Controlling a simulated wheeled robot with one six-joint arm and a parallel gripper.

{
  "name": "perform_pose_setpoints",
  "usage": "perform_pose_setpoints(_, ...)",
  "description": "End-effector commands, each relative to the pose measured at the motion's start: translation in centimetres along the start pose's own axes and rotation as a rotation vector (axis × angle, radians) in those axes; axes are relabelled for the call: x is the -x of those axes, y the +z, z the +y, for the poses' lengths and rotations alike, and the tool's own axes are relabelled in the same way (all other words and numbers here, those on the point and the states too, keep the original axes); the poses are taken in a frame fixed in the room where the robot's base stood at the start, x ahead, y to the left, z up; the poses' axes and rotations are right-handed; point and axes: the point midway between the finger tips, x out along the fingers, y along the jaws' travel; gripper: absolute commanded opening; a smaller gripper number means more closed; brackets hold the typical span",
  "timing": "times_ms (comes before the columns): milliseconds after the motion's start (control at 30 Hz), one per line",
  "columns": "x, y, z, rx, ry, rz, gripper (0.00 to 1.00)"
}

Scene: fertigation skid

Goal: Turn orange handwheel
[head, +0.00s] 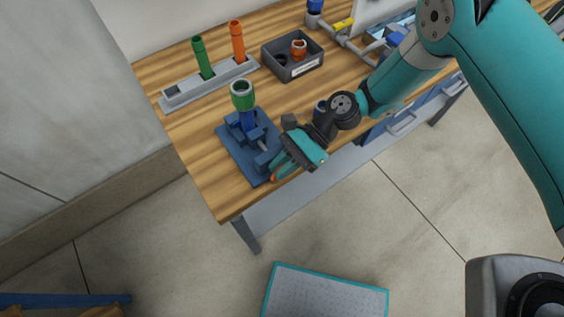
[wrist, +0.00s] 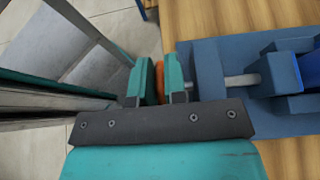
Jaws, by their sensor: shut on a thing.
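The orange handwheel (wrist: 159,83) shows as a narrow orange edge between the two teal fingers of my gripper (wrist: 160,77) in the wrist view. In the head view only a sliver of the orange handwheel (head: 274,179) shows beside my gripper (head: 281,169); the rest is hidden by the fingers. My gripper is shut on the handwheel. A grey shaft (wrist: 241,81) runs from the wheel side to a blue block (wrist: 281,73) on the blue baseplate (wrist: 212,120). The wheel's turn angle cannot be told.
A green-topped blue upright (head: 243,97) stands on the same fixture. Behind are a grey rack (head: 180,95) with green and orange tubes and a dark grey bin (head: 291,74). The fixture sits near the front edge of the wooden table (head: 203,170), with open floor in front.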

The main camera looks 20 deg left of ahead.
Motion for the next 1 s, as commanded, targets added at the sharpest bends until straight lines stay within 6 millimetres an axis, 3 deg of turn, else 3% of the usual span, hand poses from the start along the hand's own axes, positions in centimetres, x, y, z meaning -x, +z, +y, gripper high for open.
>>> perform_pose_setpoints(300, -0.6, 0.7, 0.0, 0.004, 0.003, 0.253, 0.00)
perform_pose_setpoints(1000, -2.6, 0.1, -0.1, 0.006, 0.000, 0.853, 0.00)
